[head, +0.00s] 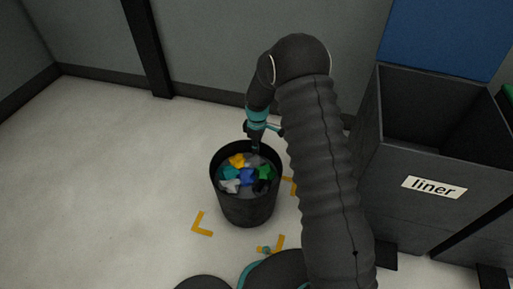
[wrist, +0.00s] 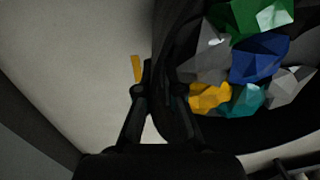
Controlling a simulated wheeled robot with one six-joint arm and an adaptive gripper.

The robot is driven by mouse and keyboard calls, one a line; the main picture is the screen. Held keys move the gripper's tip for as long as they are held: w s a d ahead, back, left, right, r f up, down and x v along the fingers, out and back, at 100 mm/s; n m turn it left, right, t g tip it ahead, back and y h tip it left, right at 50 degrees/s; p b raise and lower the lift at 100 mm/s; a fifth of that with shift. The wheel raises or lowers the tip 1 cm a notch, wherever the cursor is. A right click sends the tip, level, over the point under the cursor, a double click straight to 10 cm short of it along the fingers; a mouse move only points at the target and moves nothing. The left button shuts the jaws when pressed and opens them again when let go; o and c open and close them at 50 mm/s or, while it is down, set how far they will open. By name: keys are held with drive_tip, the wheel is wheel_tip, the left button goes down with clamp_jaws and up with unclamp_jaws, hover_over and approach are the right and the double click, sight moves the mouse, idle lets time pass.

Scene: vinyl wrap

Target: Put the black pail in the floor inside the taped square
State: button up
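The black pail (head: 248,211) is upright among the yellow tape corners, filled with crumpled pieces in several colours. Tape corners show at front left (head: 200,228), front right (head: 278,244) and right (head: 291,184); the far left one is hidden behind the pail. The pail's base looks within the square; I cannot tell whether it touches the floor. My gripper (head: 256,145) is at the pail's far rim. In the wrist view, my gripper's fingers (wrist: 160,82) straddle the pail's wall (wrist: 164,112) and look closed on it. A yellow tape strip (wrist: 136,68) lies left of the fingers.
A dark grey bin labelled "liner" (head: 434,188) with a raised blue lid (head: 447,36) stands at the right. A grey wall (head: 205,48) with a dark post (head: 147,48) runs behind. The pale floor (head: 105,180) at the left is clear.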

drive_tip(key=o, duration=0.3)
drive_tip(key=shift+o, duration=0.2)
wheel_tip(320, 180, up, 12)
drive_tip(key=p, duration=0.2)
drive_tip(key=shift+w+d+r, duration=0.15)
drive_tip(key=shift+w+r, duration=0.05)
drive_tip(key=shift+w, duration=0.25)
drive_tip(key=s+d+r+m+t, duration=0.25)
drive_tip(key=s+r, duration=0.35)
drive_tip(key=r, duration=0.4)
drive_tip(key=s+d+r+m+t, duration=0.1)
drive_tip(key=s+d+r+m, duration=0.3)
drive_tip(key=s+r, duration=0.45)
drive_tip(key=s+d+r+m+t, duration=0.1)
drive_tip(key=s+r+m, duration=0.1)
drive_tip(key=s, duration=0.4)
drive_tip(key=s+d+r+m+t, duration=0.1)
drive_tip(key=s+d+r+m, duration=0.1)
drive_tip(key=s, duration=0.5)
drive_tip(key=s+d+r+m+t, duration=0.1)
drive_tip(key=s+d+r+m, duration=0.1)
drive_tip(key=s, duration=0.5)
drive_tip(key=shift+d+r+m, duration=0.2)
drive_tip(key=shift+m, duration=0.55)
